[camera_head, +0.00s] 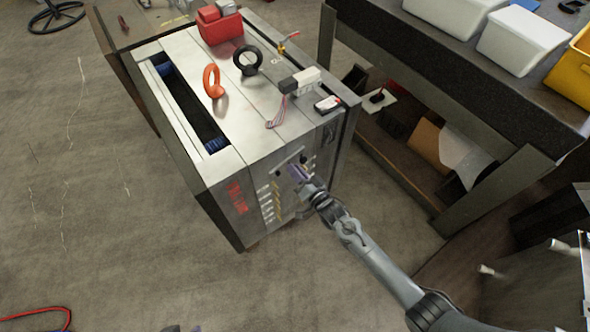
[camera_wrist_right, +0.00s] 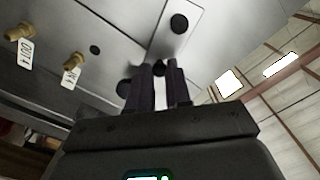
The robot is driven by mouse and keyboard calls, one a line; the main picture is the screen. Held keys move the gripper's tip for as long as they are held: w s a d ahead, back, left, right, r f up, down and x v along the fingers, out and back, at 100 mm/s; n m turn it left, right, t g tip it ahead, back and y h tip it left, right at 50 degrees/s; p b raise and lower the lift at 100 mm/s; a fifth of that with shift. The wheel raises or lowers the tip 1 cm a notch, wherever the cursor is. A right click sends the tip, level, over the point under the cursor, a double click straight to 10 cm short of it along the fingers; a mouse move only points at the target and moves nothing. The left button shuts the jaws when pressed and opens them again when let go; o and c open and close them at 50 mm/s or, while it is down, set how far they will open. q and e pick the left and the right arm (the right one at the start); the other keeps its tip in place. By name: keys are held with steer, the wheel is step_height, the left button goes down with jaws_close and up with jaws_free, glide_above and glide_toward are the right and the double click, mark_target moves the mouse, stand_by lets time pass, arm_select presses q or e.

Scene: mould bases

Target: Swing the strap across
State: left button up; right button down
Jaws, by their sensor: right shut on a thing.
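The mould base (camera_head: 237,165) is a large grey steel block on the floor. My right gripper (camera_head: 297,172) reaches its side face from the lower right. In the right wrist view my right gripper's dark fingers (camera_wrist_right: 160,72) are shut at the lower end of a pale metal plate, which looks like the strap (camera_wrist_right: 170,45). The plate lies close against the block's face and has a dark round spot near its upper end. The part between the fingers is mostly hidden. My left gripper is not in view.
Brass fittings (camera_wrist_right: 73,60) with white tags stick out of the face near the gripper. A workbench (camera_head: 450,60) stands to the right.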

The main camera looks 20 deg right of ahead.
steer(key=shift+d+f+m, duration=0.1)
steer(key=shift+f+m, duration=0.25)
steer(key=shift+m, duration=0.4)
steer(key=shift+f+m, duration=0.35)
steer(key=shift+m, duration=0.4)
steer(key=shift+f, duration=0.1)
steer(key=c, duration=1.1)
jaws_free()
steer(key=shift+o, duration=0.2)
steer(key=p+v, duration=0.3)
steer(key=v, duration=0.8)
